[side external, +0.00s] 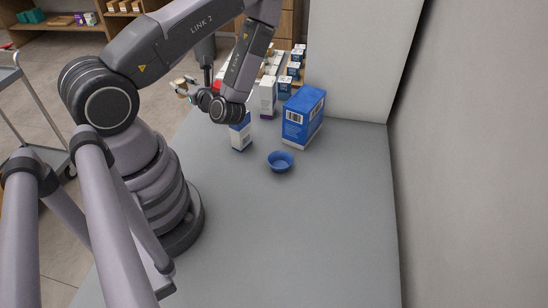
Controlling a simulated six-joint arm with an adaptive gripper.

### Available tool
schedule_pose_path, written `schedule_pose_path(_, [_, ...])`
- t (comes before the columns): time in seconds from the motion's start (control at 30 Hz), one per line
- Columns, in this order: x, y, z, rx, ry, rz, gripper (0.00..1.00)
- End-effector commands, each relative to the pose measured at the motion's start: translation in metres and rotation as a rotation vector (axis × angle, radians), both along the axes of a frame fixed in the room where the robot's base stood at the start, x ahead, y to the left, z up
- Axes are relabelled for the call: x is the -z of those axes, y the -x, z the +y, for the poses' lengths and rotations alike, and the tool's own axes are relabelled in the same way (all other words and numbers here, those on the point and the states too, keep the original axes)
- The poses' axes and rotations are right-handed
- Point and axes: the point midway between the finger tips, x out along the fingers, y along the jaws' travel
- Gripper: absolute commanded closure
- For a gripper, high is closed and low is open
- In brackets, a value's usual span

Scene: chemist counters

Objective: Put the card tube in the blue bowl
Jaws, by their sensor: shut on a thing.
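The blue bowl (280,162) stands upright on the grey counter, in front of a large blue box, and looks empty. My gripper (182,88) is up and to the left of the bowl, over the counter's far left edge in the picture, partly behind my wrist. It is shut on a small tan piece that looks like the card tube (182,93); little of it shows. The tube is apart from the bowl.
A blue and white carton (241,132) stands just left of the bowl. The large blue box (304,116) and a white carton (268,97) stand behind it. Small boxes fill a rack at the back. The counter's front (300,240) is clear. A wall bounds the right.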

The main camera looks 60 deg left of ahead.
Motion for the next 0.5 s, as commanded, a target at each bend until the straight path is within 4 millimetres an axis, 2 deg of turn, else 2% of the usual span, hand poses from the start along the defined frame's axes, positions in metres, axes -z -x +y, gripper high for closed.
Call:
schedule_pose_path(0.1, [-0.025, -0.004, 0.001, -0.008, 0.046, -0.042, 0.8])
schedule_pose_path(0.27, [-0.025, -0.009, -0.024, -0.162, 0.217, -0.184, 0.8])
schedule_pose_path(0.37, [-0.021, -0.018, -0.048, -0.306, 0.354, -0.334, 0.8])
schedule_pose_path(0.5, [-0.012, -0.04, -0.095, -0.528, 0.534, -0.62, 0.8])
